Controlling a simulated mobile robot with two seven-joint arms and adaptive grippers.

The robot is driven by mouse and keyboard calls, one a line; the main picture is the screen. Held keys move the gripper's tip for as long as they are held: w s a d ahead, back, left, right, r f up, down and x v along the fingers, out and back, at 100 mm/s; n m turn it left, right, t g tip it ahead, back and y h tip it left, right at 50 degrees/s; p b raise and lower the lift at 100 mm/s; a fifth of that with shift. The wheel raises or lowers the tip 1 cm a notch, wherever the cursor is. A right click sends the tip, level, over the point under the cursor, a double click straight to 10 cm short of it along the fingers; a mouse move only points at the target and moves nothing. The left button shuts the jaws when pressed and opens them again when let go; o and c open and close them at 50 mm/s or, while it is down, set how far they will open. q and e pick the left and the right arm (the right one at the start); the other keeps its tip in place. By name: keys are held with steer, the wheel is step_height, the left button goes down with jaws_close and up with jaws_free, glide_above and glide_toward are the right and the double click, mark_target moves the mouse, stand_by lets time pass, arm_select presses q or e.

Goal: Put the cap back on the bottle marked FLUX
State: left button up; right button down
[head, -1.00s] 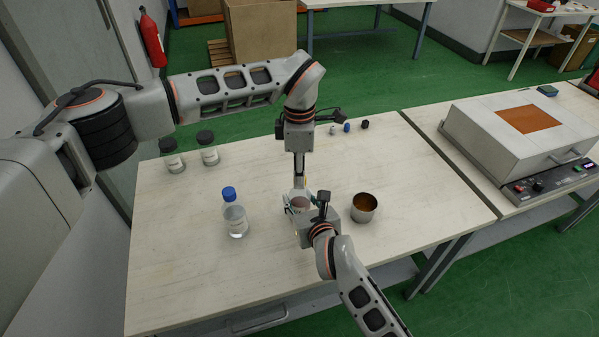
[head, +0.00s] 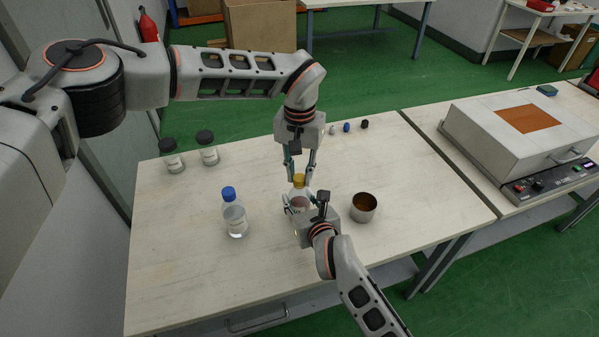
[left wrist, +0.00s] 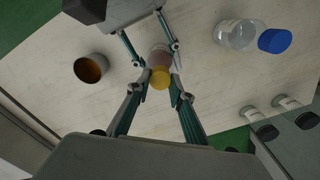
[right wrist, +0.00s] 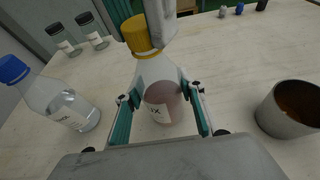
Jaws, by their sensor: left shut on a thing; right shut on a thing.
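A clear bottle with pinkish liquid stands on the table, in the right wrist view (right wrist: 160,75); its label is only partly visible, ending in what looks like "X". A yellow cap (right wrist: 136,34) sits at the top of its neck; it also shows in the head view (head: 299,181) and the left wrist view (left wrist: 160,77). My left gripper (head: 300,178) points down from above, shut on the cap with a finger on either side. My right gripper (right wrist: 162,98) is shut around the bottle's body from the front.
A blue-capped bottle (head: 235,218) stands to the left, and a metal cup with brown contents (head: 364,207) to the right. Two dark-capped jars (head: 207,148) stand at the back left. Several small items (head: 347,127) lie at the back edge. The table's front left is clear.

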arm_select(q)
steer(key=shift+m, duration=0.4)
steer(key=o, duration=0.7)
steer(key=shift+c, duration=0.2)
steer(key=shift+r, duration=2.25)
steer(key=shift+c, duration=0.5)
